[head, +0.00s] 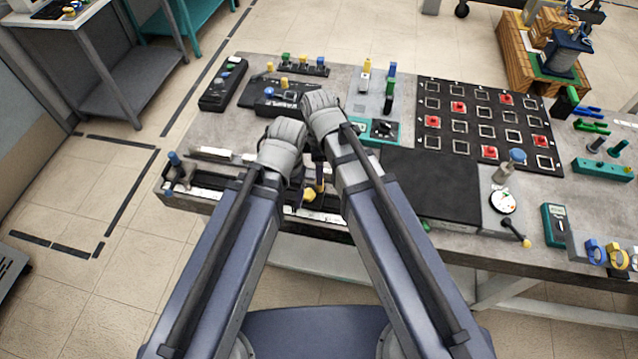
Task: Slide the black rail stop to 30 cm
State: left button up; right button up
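A low rail (222,200) with pale scale strips runs along the front left edge of the table. A dark upright piece with a yellow knob (309,195) sits on the rail between my forearms; it may be the black rail stop, but my arms partly cover it. My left gripper (284,147) and my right gripper (322,113) are close together above and behind the rail. Their fingers are hidden by the wrists, so I cannot tell whether either touches the stop. The scale numbers are too small to read.
A blue-topped post (174,160) stands at the rail's left end. Behind are a black box (223,84), a black panel with knobs (280,97) and a teal-edged device (373,131). A black board with squares (485,125) and a bare black mat (430,185) lie right.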

aim_at(310, 192)
jog(key=shift+w+n, duration=0.15)
jog(key=shift+n, duration=0.15)
jog(key=shift+f, duration=0.15)
notch_tip(310, 192, down, 8)
jog(key=b, duration=0.8)
jog(key=shift+r, duration=0.2)
grip_shut()
dwell(0.9)
